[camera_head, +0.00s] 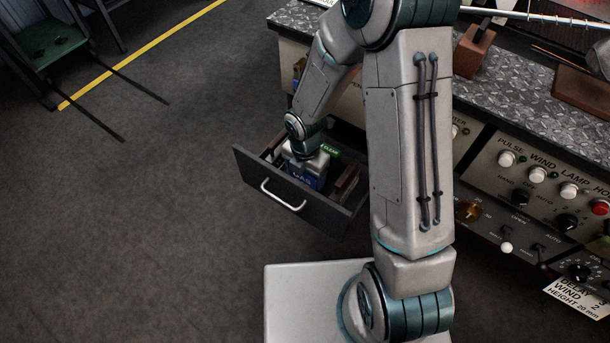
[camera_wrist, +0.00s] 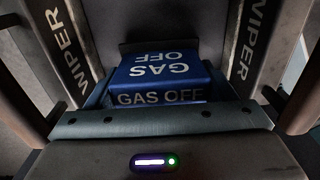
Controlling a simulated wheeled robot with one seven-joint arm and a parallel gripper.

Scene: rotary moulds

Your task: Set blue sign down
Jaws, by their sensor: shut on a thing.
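The blue sign, lettered "GAS OFF", shows large in the wrist view (camera_wrist: 165,75), between the fingers of my gripper (camera_wrist: 165,100). In the head view my gripper (camera_head: 308,170) points down into an open drawer (camera_head: 262,186), and a small blue part of the sign (camera_head: 309,182) shows just below it. The gripper is shut on the sign. The drawer is pulled out from under the bench and has a silver handle. I cannot tell whether the sign touches the drawer floor.
A green label (camera_head: 330,149) and brown pieces (camera_head: 347,182) lie in the drawer beside my gripper. The bench (camera_head: 500,85) has a patterned metal top and a front panel (camera_head: 540,185) with knobs and levers. Open floor (camera_head: 140,230) lies to the left.

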